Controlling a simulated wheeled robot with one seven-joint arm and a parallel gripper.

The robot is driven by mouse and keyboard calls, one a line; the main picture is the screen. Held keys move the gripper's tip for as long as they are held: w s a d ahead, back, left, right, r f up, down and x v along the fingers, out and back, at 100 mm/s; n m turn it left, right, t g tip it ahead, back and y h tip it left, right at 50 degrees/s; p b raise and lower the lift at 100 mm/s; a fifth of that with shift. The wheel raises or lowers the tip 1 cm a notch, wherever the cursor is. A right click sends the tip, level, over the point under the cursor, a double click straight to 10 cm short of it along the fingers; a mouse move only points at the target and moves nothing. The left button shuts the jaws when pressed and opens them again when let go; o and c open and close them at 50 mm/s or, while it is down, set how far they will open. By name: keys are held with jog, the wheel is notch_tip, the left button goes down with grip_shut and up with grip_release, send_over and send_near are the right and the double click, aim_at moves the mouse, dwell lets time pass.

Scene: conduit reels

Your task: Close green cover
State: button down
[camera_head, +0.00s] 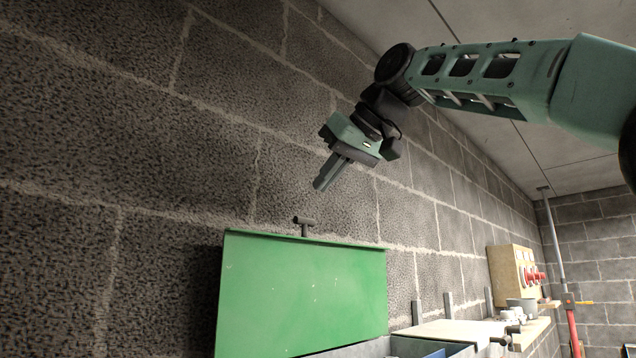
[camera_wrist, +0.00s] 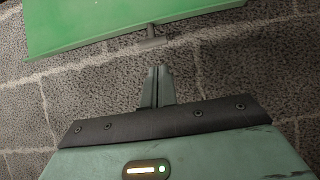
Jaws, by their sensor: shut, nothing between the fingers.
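The green cover (camera_head: 305,292) stands raised, close to upright, in front of the block wall in the head view. A small dark T-shaped handle (camera_head: 304,222) sticks up from its top edge. The cover also shows along the top of the wrist view (camera_wrist: 110,22), with its handle (camera_wrist: 152,38) at the near edge. My gripper (camera_head: 320,186) is shut and empty, above the handle and a little to its right, clear of the cover. In the wrist view my gripper's fingers (camera_wrist: 157,70) are together, pointing towards the handle with a gap between.
A grey block wall (camera_head: 150,130) runs close behind the cover. A grey and blue container edge (camera_head: 420,347) shows below the cover. To the right are a shelf (camera_head: 465,330) with small items, a yellowish box (camera_head: 510,271) with red knobs and a pole (camera_head: 560,250).

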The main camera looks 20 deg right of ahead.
jog(key=p, duration=0.2)
send_over(304, 237)
jog(key=f, duration=0.3)
jog(key=shift+s+f, duration=0.25)
jog(key=shift+f, duration=0.15)
jog(key=shift+w+a+f, duration=0.2)
jog(key=shift+w+f, duration=0.15)
jog(key=shift+f, duration=0.05)
